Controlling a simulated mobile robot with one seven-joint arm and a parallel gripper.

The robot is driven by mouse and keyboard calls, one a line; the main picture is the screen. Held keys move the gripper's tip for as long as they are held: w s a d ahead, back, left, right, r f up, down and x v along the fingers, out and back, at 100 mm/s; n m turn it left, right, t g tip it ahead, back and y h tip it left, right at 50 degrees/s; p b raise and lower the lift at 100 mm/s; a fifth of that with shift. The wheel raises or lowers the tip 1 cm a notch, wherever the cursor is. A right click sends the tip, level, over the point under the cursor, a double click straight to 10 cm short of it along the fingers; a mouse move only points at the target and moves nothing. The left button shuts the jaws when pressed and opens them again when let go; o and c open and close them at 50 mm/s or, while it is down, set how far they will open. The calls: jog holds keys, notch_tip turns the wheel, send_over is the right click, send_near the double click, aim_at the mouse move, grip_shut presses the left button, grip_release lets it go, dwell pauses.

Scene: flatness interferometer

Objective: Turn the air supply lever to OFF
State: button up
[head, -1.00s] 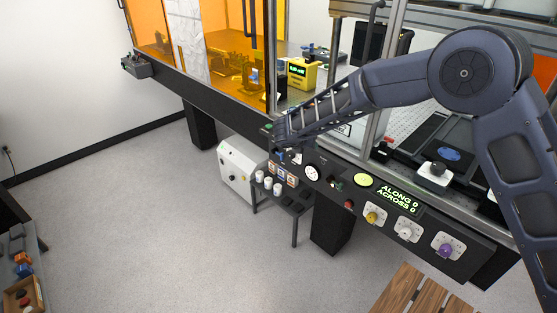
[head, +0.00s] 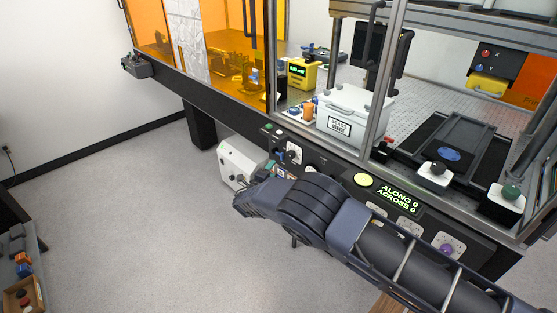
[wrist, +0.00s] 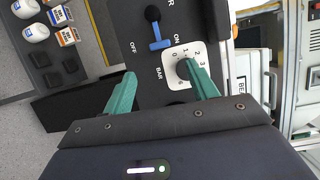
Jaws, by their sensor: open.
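The air supply lever (wrist: 160,44) shows in the wrist view as a blue bar on a blue stem, below a round black knob on a dark panel. The ON label (wrist: 177,40) is at its right and the OFF label (wrist: 131,48) at its left. I cannot tell which label it is set to. My gripper (wrist: 160,70) is open and empty, its teal fingers below the lever in the picture, with no clear contact. The right finger overlaps the dial knob. In the head view my wrist and gripper (head: 264,168) are by the panel's left end, and the fingers are hard to make out.
A white pressure dial (wrist: 176,84) marked BAR is close beside the lever. Labelled white bottles (wrist: 27,8) and a dark rack are at left in the wrist view. A white cabinet (head: 238,160) stands under the bench. The floor at left is open.

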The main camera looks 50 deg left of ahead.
aim_at(278, 153)
jog(key=w+a+n, duration=0.1)
jog(key=w+a, duration=0.3)
jog(key=w, duration=0.5)
jog(key=shift+a+f+y, duration=0.2)
jog(key=shift+a+y, duration=0.1)
jog(key=shift+a, duration=0.05)
jog(key=c, duration=1)
